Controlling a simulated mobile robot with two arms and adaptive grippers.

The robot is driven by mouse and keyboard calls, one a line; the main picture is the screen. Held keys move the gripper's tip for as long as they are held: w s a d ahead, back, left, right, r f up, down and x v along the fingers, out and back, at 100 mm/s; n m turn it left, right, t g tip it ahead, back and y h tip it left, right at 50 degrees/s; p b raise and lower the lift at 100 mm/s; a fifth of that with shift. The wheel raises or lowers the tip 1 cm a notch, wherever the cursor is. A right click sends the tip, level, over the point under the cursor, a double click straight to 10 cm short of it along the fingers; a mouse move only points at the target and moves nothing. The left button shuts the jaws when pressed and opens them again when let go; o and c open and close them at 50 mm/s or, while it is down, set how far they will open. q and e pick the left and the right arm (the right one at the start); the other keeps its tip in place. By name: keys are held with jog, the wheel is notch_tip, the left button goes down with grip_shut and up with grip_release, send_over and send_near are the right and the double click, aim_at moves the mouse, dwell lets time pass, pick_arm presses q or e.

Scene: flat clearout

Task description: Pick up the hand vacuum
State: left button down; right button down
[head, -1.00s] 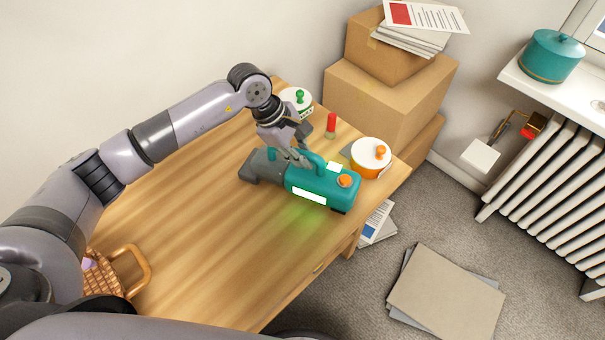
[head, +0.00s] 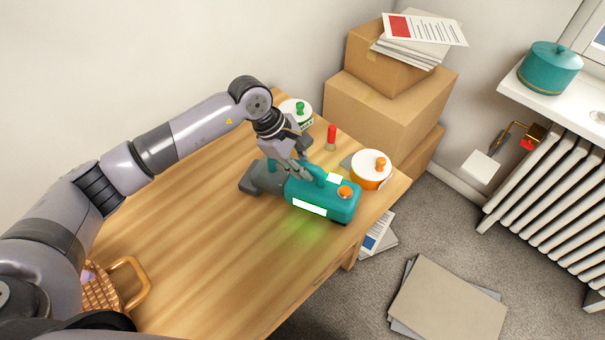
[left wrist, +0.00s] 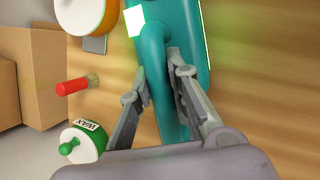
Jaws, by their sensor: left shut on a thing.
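The teal and grey hand vacuum (head: 325,200) is at the far part of the wooden table (head: 200,235), its grey nozzle to the left and an orange button on top. My left gripper (head: 300,172) reaches down onto it and is shut on its handle. In the left wrist view the two fingers lie on either side of the teal handle (left wrist: 163,75). I cannot tell whether the vacuum is clear of the tabletop. My right gripper is not in view.
A wicker basket (head: 100,292) is at the near left. Cardboard boxes (head: 385,105) stand beyond the table; its middle is clear.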

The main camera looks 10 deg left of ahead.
pick_arm(q)
notch_tip(320, 180, up, 20)
jog(key=b, duration=0.2)
jog(key=shift+b, duration=0.35)
jog(key=shift+r, duration=0.1)
jog(key=c, duration=2)
grip_release()
grip_shut()
